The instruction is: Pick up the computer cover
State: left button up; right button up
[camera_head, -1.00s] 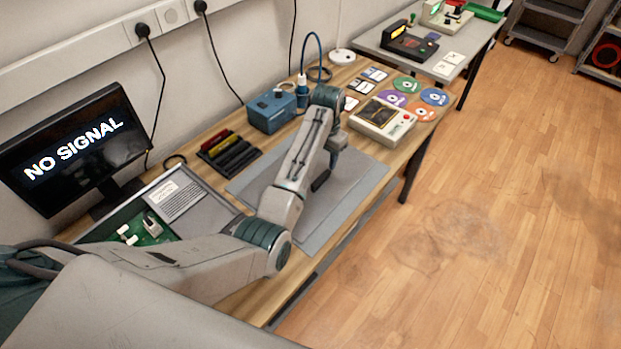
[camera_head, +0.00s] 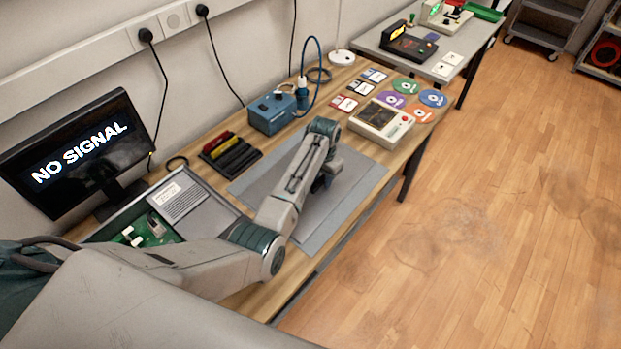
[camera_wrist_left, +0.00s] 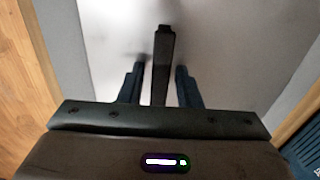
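The computer cover (camera_head: 345,188) is a flat grey panel lying on a grey mat (camera_head: 247,187) on the wooden workbench. My left arm hides part of it. In the left wrist view the cover (camera_wrist_left: 220,50) fills the middle, with a black bar-like handle (camera_wrist_left: 162,65) standing out from it. My left gripper (camera_head: 322,184) is low over the cover, mostly hidden behind its own wrist. In the left wrist view its two fingers (camera_wrist_left: 160,87) are apart, one on each side of the handle, with narrow gaps visible. My right gripper is not in view.
An open computer case (camera_head: 212,217) with a green board (camera_head: 150,232) sits left of the mat, before a monitor (camera_head: 80,150). A screwdriver rack (camera_head: 230,155), blue box (camera_head: 272,112) and beige device (camera_head: 382,120) stand around the mat. Floor at right is free.

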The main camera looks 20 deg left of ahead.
pick_arm(q)
grip_shut()
jog(key=shift+r, duration=0.15)
